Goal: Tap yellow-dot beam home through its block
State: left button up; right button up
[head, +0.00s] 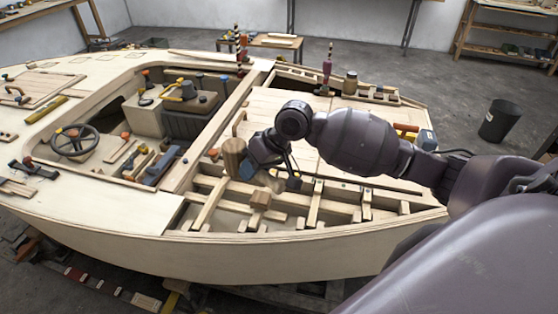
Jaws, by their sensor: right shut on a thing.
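My right gripper (282,180) reaches in from the right, low over the open framed bay at the hull's near side. It is shut on what looks like a wooden mallet, whose thick round head (234,156) shows left of the gripper; the hold itself is mostly hidden by my wrist. Below the gripper, a brown wooden block (260,198) stands on the framing, apart from the mallet head. Several pale beams (209,203) cross the bay. No yellow dot is clear at this size, so I cannot tell which beam bears it. My left gripper is out of view.
Left of the bay is a cockpit with a dark seat box (190,115), a steering wheel (75,141) and loose tools. A red bottle-like item (327,64) and a small can (350,83) stand on the far deck. A black bin (499,121) is on the floor.

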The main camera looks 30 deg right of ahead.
pick_arm(q)
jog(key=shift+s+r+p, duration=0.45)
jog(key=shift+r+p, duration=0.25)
jog(key=shift+p, duration=0.05)
pick_arm(e)
jog(key=d+f, duration=0.5)
jog(key=f, duration=0.4)
jog(key=shift+s+m, duration=0.2)
jog(key=shift+m, duration=0.1)
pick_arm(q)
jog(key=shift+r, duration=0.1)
pick_arm(e)
jog(key=shift+d, duration=0.1)
pick_arm(q)
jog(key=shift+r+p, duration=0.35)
jog(key=shift+p, duration=0.1)
pick_arm(e)
jog(key=shift+s, duration=0.1)
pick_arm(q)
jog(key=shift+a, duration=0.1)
